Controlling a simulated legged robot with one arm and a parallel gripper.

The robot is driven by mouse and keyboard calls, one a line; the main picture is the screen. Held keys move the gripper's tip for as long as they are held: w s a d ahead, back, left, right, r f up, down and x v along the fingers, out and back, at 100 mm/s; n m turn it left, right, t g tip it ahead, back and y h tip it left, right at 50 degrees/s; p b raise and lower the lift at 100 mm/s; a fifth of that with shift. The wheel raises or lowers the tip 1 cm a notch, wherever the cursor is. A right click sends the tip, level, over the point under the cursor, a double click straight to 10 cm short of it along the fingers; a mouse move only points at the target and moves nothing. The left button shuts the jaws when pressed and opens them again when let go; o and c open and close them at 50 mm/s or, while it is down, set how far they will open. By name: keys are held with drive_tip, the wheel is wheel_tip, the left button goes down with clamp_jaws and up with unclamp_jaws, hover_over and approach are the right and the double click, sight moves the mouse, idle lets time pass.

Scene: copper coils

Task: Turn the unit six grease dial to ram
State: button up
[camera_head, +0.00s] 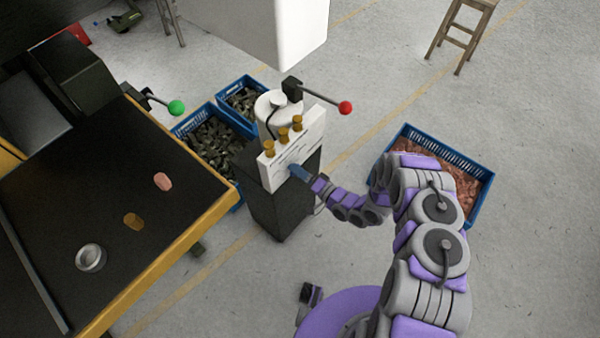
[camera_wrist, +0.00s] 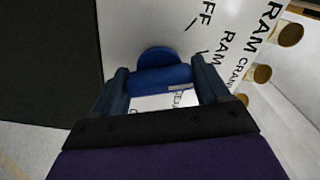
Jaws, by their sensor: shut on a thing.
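The grease dial (camera_wrist: 160,77) is a blue round knob with a raised bar on the white panel (camera_wrist: 150,22). A small pale mark shows at the bar's right end. Black labels around it read partly "FF", "RAM" and "RAM CRANK"; another below is mostly hidden. My gripper (camera_wrist: 163,84) has one dark blue finger on each side of the bar and is shut on it. In the head view my gripper (camera_head: 300,173) reaches the front of the white panel (camera_head: 285,165) from the right; the dial is hidden there.
Several brass fittings (camera_head: 283,134) line the panel's top. A red-knobbed lever (camera_head: 345,108) sticks out above. A blue crate of copper-coloured pieces (camera_head: 470,163) stands to the right, behind my arm. A dark workbench (camera_head: 90,190) stands left.

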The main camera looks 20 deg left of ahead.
drive_tip(key=o, duration=0.9)
drive_tip(key=shift+w+d+f, duration=0.15)
drive_tip(key=shift+w, duration=0.1)
drive_tip(key=shift+o, duration=0.3)
drive_tip(key=shift+s, duration=0.1)
drive_tip(key=p+v, duration=0.2)
drive_tip(key=v, duration=1.5)
drive_tip(key=shift+s+d, duration=0.1)
drive_tip(key=shift+d, duration=0.1)
